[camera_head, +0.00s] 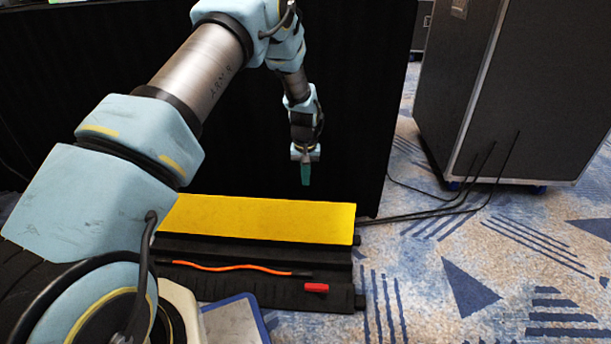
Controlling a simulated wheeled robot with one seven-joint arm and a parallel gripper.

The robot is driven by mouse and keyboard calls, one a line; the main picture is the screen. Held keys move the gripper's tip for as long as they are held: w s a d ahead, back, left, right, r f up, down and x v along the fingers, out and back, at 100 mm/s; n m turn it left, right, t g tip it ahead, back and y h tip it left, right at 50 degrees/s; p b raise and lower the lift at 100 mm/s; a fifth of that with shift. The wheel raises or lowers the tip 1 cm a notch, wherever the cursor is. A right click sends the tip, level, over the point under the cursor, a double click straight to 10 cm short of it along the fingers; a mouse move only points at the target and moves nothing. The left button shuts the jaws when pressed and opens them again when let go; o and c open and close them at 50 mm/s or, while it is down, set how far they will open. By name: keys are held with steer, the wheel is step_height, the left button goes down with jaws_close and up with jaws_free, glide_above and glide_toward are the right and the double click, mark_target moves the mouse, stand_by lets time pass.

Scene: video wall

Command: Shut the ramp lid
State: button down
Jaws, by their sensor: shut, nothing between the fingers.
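The ramp is a black cable ramp (340,298) lying on the carpet, seen in the head view. Its yellow lid (262,218) is raised along the far side, with its broad yellow face toward me. An orange cable (235,267) runs in the open channel in front of the lid. A small red piece (316,287) lies on the near black part, at the right. My gripper (305,181) is shut and empty, pointing down above the lid's right half, apart from it or just behind its top edge; I cannot tell the depth. My arm hides the ramp's left end.
A black curtain (345,110) hangs close behind the ramp. A large dark wheeled case (500,100) stands at the right, with black cables (440,212) on the floor beside it. A blue-edged pale panel (235,322) is in front. Patterned carpet at the right is clear.

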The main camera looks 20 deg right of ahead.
steer(key=shift+s+a+f+b, duration=0.45)
steer(key=shift+s+f+b, duration=0.3)
steer(key=shift+f, duration=0.05)
steer(key=shift+s+a+f+b, duration=0.45)
steer(key=shift+s+f+b, duration=0.25)
steer(key=shift+s+f, duration=0.1)
steer(key=shift+s+a+r+t+p, duration=0.2)
steer(key=shift+s+a+t+p, duration=0.1)
steer(key=shift+s+t, duration=0.15)
